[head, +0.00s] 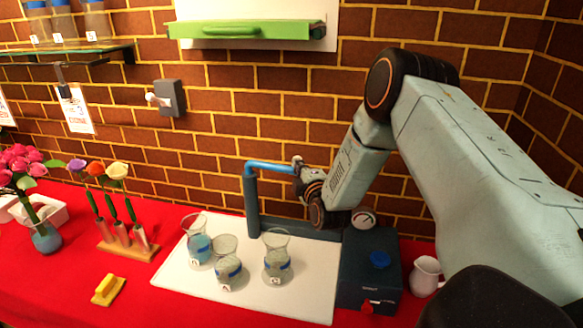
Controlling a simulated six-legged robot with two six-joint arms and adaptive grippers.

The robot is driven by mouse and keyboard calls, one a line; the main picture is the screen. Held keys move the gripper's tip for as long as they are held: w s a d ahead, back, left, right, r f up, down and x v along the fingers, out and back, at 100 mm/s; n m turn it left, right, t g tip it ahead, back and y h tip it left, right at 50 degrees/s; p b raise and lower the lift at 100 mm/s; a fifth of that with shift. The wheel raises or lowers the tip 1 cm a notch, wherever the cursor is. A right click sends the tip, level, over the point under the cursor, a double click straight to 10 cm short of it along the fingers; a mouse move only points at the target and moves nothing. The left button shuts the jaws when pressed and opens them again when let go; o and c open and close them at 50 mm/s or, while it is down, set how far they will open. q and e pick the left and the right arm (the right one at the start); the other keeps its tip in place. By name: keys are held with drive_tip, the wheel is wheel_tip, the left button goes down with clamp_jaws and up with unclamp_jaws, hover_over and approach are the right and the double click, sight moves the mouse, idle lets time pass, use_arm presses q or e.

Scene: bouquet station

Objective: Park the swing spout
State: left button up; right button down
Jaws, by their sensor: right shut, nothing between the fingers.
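The swing spout (268,165) is a light blue pipe on top of a dark blue post (251,208) at the back of the white mat. Its arm points right, toward the wall side of the blue machine. My right gripper (298,162) is at the spout's right end, close to or touching it. It is shut with nothing between its fingers. The gripper and wrist hide the spout's tip. My left gripper is not in view.
Several glass vessels (277,262) stand on the white mat (301,302), some with blue bands. A dark blue machine (369,282) with a gauge stands at its right, and a white pitcher (426,274) beyond. A wooden flower holder (127,248) and yellow block (105,287) are left.

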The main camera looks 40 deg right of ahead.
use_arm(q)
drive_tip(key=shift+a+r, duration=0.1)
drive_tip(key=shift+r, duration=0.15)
use_arm(e)
drive_tip(key=shift+w+d+r, duration=0.1)
drive_tip(key=shift+w+d, duration=0.1)
drive_tip(key=shift+d, duration=0.65)
drive_tip(key=shift+w+d, duration=0.1)
drive_tip(key=shift+w, duration=0.05)
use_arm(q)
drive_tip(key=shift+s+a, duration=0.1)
use_arm(e)
drive_tip(key=shift+a, duration=0.25)
